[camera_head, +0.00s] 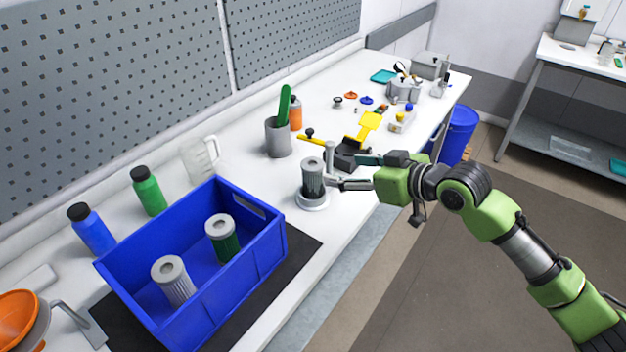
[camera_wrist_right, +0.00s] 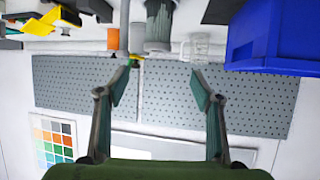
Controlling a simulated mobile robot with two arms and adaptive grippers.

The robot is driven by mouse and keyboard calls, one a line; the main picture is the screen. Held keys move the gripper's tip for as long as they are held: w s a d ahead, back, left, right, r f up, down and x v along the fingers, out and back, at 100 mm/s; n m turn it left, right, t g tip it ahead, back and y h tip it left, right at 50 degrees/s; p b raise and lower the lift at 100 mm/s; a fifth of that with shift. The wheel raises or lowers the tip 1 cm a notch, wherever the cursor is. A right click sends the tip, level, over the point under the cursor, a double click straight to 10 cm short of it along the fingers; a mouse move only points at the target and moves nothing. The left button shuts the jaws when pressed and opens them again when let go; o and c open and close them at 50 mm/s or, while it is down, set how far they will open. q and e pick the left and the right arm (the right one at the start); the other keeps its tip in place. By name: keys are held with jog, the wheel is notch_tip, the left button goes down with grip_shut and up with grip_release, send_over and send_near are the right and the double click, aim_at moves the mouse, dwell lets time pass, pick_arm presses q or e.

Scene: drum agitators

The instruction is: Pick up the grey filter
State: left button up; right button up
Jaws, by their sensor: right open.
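A dark grey filter (camera_head: 313,182) with a pale cap stands upright on a round metal base (camera_head: 312,203) on the bench. My right gripper (camera_head: 345,171) is open just to its right, fingers pointing at it. In the right wrist view a grey filter (camera_wrist_right: 159,22) shows at the top, beyond and between the open fingertips (camera_wrist_right: 160,82); nothing is held. A lighter grey filter (camera_head: 173,283) and a green filter (camera_head: 222,246) stand in the blue crate (camera_head: 262,253). My left gripper is not in view.
A grey cup (camera_head: 278,140) with a green handle, an orange bottle (camera_head: 295,115) and a clear jug (camera_head: 199,160) stand behind. A yellow-and-black tool (camera_head: 369,125) lies near my gripper. The crate sits on a black mat (camera_head: 307,245). The bench's front edge is close.

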jog(key=p, duration=0.1)
send_near(313, 164)
jog(key=x, duration=0.3)
jog(key=shift+p+x, duration=1)
jog(key=shift+x, duration=1.55)
jog(key=shift+f, duration=0.1)
jog(key=shift+c, duration=0.2)
jog(key=c, duration=1.5)
